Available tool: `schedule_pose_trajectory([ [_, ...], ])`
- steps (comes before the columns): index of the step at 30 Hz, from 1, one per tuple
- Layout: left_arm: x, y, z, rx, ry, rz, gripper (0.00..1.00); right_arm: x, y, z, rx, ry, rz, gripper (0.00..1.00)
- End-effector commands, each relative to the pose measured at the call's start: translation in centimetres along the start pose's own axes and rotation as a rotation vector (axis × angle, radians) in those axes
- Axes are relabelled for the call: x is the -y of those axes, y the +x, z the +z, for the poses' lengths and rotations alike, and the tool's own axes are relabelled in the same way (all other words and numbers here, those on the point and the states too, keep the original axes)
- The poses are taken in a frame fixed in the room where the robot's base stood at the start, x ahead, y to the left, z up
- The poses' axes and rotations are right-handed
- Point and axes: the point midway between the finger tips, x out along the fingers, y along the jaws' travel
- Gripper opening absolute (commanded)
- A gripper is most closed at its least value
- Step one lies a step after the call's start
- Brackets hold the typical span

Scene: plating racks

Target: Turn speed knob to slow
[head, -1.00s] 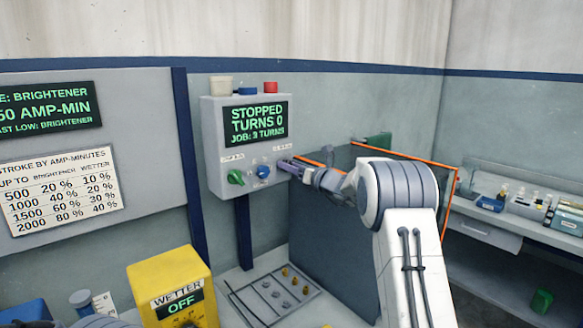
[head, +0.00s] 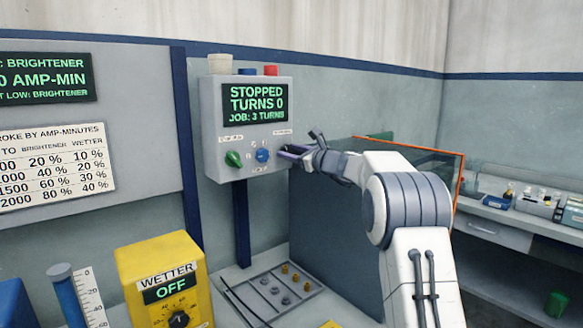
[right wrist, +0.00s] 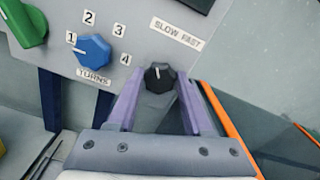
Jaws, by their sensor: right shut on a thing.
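The speed knob (right wrist: 159,77) is small, black and faceted, below a "SLOW FAST" label (right wrist: 178,33) in the right wrist view. It is on the lower right of the grey control box (head: 211,119). My right gripper (right wrist: 160,88) is shut on the knob, with one purple finger on each side. A pale mark shows on the knob's face, but I cannot tell which word it points to. In the head view my right gripper (head: 283,150) hides the knob. The box's screen (head: 256,104) reads "STOPPED, TURNS 0, JOB: 3 TURNS". My left gripper is not in view.
Left of the speed knob are a blue turns knob (right wrist: 92,49) and a green knob (right wrist: 24,24). A dark orange-edged panel (head: 325,235) stands below and right of the box. A yellow wetter box (head: 145,258) stands at the lower left.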

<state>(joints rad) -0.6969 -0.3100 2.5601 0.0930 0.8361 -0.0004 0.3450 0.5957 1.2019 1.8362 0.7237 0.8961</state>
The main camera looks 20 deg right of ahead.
Motion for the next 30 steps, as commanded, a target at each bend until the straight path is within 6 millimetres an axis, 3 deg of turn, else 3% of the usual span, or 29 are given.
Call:
schedule_pose_trajectory([
  [1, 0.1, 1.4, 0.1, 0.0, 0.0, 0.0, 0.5, -0.2, 0.0, -0.6, 0.002, -0.047, -0.002, 0.0],
  [12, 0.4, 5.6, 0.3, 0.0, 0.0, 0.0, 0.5, -0.3, 0.0, -0.4, 0.001, -0.398, -0.002, 0.0],
  [30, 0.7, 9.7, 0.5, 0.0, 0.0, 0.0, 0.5, -0.4, 0.0, -0.3, 0.001, -0.879, 0.0, 0.0],
])
